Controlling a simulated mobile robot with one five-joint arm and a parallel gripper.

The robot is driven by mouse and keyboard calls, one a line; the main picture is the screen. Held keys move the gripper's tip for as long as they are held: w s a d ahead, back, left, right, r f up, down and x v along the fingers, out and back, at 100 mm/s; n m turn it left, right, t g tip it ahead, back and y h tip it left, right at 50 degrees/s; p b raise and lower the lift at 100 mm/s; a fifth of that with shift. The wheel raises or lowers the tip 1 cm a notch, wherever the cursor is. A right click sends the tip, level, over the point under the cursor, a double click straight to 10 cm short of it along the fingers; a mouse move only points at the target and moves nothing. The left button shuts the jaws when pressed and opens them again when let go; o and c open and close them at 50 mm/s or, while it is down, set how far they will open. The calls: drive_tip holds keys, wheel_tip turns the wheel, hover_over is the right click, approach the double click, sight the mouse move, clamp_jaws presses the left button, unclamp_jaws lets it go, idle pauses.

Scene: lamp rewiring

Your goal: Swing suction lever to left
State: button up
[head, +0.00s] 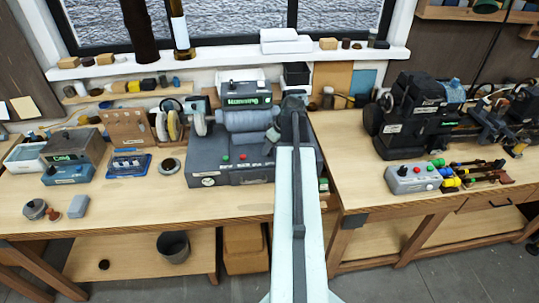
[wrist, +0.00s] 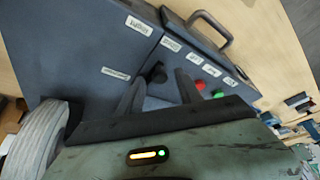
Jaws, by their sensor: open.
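A dark grey machine (head: 232,172) with a red and a green button on its front stands in the middle of the bench. In the wrist view its labelled panel (wrist: 88,60) fills the upper part. A small black knob or lever (wrist: 157,72) sticks out of the panel; its label is too blurred to read, so I cannot tell surely that it is the suction lever. My gripper (wrist: 158,90) is open, with its two grey fingers on either side of the knob in the picture. I cannot tell whether they touch it. My gripper in the head view (head: 271,138) is at the machine's right part.
The red button (wrist: 200,86) and green button (wrist: 218,94) lie close to the right finger. A grey handle (wrist: 216,28) rises beyond. A round wheel (wrist: 42,138) is at the lower left. A grey control box (head: 413,178) stands on the right bench.

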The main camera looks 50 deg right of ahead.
drive_tip(key=shift+w+f, duration=0.1)
drive_tip(key=shift+f, duration=0.05)
clamp_jaws()
